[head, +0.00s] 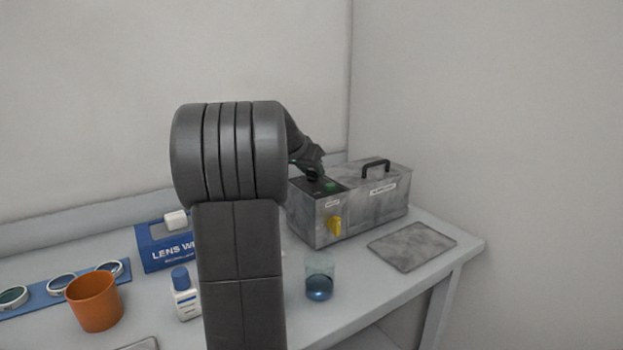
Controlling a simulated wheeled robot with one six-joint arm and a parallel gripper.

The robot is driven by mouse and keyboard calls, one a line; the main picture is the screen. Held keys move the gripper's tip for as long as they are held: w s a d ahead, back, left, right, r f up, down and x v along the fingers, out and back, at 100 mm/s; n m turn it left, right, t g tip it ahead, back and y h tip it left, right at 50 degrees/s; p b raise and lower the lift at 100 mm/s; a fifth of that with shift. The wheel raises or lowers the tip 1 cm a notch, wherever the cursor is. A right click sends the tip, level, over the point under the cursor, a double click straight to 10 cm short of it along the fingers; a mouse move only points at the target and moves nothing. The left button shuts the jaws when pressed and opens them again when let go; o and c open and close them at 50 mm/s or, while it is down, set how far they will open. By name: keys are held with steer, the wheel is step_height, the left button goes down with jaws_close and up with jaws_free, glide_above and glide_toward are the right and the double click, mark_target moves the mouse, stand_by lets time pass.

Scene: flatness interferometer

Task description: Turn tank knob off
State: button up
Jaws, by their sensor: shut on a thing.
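A grey mottled metal box (372,209), the tank, stands at the right back of the bench with a black carrying handle (376,164) on its lid. A dark panel on its left top carries a black knob (313,175) and a small green light or button (330,187). My gripper (310,170) reaches down from behind my arm onto this panel and is shut on the black knob. The fingertips are small and dark here, and the knob's pointer direction cannot be made out.
A glass beaker with blue liquid (319,280) stands in front of the tank, and a flat grey plate (411,246) lies to its right. A white bottle with blue cap (185,297), lens wipes box (161,249) and orange cup (94,303) are left of my arm.

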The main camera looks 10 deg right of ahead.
steer(key=m, duration=0.1)
steer(key=m+g+h, duration=0.1)
steer(key=shift+w+a+m, duration=0.15)
steer(key=shift+w+m, duration=0.05)
steer(key=shift+m, duration=0.1)
steer(key=shift+m+g+h, duration=0.7)
steer(key=shift+m+g, duration=0.6)
steer(key=shift+m, duration=0.2)
steer(key=shift+p, duration=0.3)
steer(key=o, duration=1)
steer(key=p+v, duration=0.1)
steer(key=v, duration=1.2)
steer(key=shift+a+r+p, duration=0.2)
steer(key=shift+a+p, duration=0.15)
